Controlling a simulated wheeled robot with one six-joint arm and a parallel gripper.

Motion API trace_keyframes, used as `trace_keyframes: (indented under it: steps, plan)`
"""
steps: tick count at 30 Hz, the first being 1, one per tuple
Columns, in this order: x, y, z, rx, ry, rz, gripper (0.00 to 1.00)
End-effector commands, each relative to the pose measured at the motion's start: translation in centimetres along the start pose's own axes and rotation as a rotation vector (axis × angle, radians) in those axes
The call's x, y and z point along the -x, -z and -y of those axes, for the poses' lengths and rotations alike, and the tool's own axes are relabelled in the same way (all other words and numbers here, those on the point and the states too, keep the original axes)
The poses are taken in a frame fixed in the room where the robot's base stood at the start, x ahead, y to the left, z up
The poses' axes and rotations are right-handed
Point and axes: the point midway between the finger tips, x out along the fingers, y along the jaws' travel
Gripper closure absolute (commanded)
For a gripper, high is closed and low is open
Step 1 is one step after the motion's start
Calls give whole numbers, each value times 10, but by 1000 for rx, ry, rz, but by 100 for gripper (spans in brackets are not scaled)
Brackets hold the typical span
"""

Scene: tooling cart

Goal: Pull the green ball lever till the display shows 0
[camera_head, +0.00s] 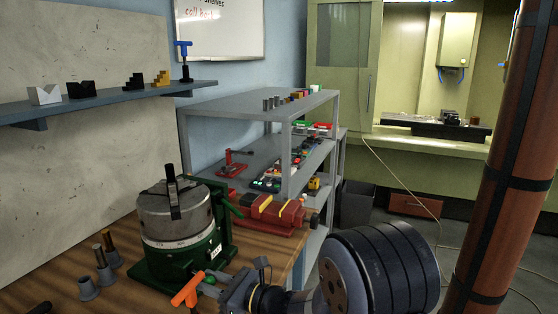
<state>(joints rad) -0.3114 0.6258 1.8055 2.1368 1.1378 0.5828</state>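A green rotary fixture (214,248) stands on the wooden bench, with a grey cylindrical chuck (172,212) on top. A pale ring with small marks (182,242) runs around the chuck's base; its figures are too small to read. A small green ball (210,280) shows low at the front right of the fixture, close to my gripper. My gripper (187,290) has orange fingertips just left of and below the ball. I cannot tell whether the fingers touch it or how far apart they are. No readable display is visible.
A red vise (272,214) lies on the bench just right of the fixture. Grey holders (104,270) stand at its left. A grey shelf unit (262,104) with tools stands behind. A brown column (508,160) rises at the right.

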Motion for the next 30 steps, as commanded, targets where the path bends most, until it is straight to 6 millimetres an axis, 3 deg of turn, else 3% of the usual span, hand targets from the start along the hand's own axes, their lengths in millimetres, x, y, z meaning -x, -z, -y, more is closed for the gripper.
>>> trace_keyframes:
  steps: [30]
  plan:
    - [0, -1, 29, 0, 13, 3, 100]
